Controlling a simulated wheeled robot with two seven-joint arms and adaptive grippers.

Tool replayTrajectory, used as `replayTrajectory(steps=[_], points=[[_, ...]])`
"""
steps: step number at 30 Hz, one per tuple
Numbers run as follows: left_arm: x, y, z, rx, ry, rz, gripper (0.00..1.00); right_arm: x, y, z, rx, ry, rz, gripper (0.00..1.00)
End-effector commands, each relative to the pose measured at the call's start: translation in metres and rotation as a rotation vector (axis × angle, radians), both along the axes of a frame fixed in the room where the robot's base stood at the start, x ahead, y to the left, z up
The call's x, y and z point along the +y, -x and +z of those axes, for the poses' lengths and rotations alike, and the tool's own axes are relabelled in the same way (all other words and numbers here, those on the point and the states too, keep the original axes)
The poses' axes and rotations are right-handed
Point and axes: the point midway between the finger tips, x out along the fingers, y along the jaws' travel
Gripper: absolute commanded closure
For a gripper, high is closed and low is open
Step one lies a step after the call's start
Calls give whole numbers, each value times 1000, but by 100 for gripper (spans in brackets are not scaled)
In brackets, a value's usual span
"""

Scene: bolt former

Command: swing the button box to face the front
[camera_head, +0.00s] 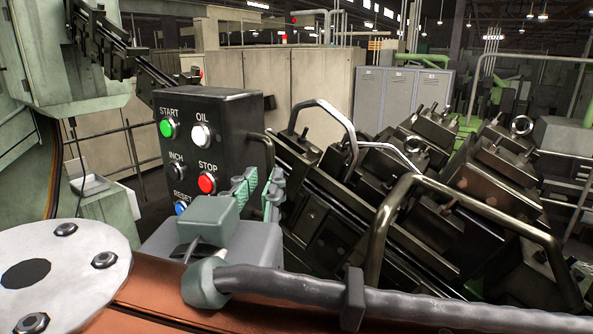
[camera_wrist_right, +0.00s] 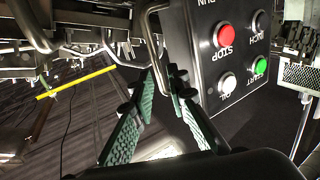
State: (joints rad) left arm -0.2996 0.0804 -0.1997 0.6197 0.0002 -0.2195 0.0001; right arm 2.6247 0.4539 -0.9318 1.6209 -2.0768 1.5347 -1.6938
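The button box (camera_head: 225,120) is a dark box with START, OIL, INCH, STOP and RESET buttons, left of centre in the head view. Its button face (camera_wrist_right: 220,65) also shows in the right wrist view, upper right. A bent metal handle (camera_head: 267,146) stands out from its right side; it also shows in the right wrist view (camera_wrist_right: 147,24). My right gripper (camera_head: 260,182) is at this handle, in front of the box's lower right. Its green-padded fingers (camera_wrist_right: 160,78) are apart, with the handle's bar between or just past their tips; contact is unclear. My left gripper is out of view.
Dark machine tooling with curved metal handles (camera_head: 398,215) fills the right side, close to the gripper. A pale green machine (camera_head: 70,80) stands at the left. Grey cabinets (camera_head: 400,97) stand behind. A yellow bar (camera_wrist_right: 75,82) lies left in the right wrist view.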

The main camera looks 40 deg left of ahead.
Motion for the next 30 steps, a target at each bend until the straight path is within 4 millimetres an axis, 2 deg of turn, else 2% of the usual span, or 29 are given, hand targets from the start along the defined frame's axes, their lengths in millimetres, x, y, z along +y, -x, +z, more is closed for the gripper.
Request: replayTrajectory(steps=[1, 6, 12, 25, 27, 30], points=[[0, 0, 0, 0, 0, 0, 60, -6, 10, 1, -4, 0, 1, 85], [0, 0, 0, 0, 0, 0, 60, -22, 38, 1, -3, -1, 1, 85], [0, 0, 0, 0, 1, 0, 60, -33, 57, 0, -1, 0, 1, 85], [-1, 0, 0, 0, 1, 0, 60, -34, 60, -3, 12, 1, 5, 85], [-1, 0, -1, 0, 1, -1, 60, -31, 58, -13, 55, 2, 19, 85], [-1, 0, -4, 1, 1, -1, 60, -22, 57, -39, 180, 2, 62, 85]])
